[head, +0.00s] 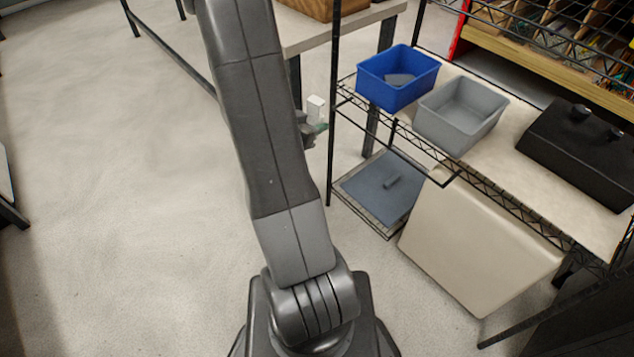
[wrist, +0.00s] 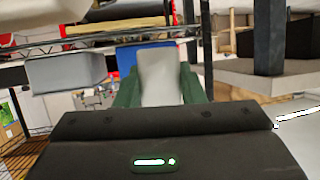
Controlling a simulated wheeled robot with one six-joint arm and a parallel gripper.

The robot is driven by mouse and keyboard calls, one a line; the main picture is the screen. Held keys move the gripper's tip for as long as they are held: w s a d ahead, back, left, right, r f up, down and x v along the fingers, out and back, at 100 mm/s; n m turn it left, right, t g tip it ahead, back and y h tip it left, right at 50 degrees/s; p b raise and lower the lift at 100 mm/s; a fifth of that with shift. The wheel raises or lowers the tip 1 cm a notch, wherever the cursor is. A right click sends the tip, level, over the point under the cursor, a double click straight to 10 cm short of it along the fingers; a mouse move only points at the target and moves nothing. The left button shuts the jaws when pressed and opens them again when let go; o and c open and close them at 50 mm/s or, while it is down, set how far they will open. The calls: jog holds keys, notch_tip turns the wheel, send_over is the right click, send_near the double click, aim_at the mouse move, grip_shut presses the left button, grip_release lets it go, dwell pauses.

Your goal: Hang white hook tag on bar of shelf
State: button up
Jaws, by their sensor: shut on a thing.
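The white hook tag (head: 315,107) stands upright in my gripper (head: 314,129), just left of the shelf's front black post in the head view. In the wrist view the tag (wrist: 160,75) shows as a pale block between the green fingers of my gripper (wrist: 158,92), which are shut on it. Its hook cannot be made out. The shelf (head: 480,185) stands to the right. A thin black bar (head: 425,162) juts from its front edge, right of the tag and apart from it. My arm hides most of the gripper in the head view.
A blue bin (head: 397,80) and a grey bin (head: 460,113) stand on the shelf, with a black box (head: 580,150) to their right. A black upright post (head: 334,110) stands close to the tag.

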jog(key=s+f+m+g+h+b, duration=0.2)
jog(key=s+f+b, duration=0.3)
jog(key=f+b, duration=0.5)
jog(key=r+b+x, duration=0.1)
jog(key=x, duration=0.7)
jog(key=d+r+b+x, duration=0.1)
jog(key=r+x, duration=0.1)
jog(key=x, duration=0.6)
jog(key=shift+w+d+r, duration=0.2)
jog(key=shift+w+d, duration=0.15)
jog(key=shift+w, duration=0.2)
jog(key=o, duration=1)
jog(key=shift+o, duration=0.2)
jog(key=shift+a, duration=0.1)
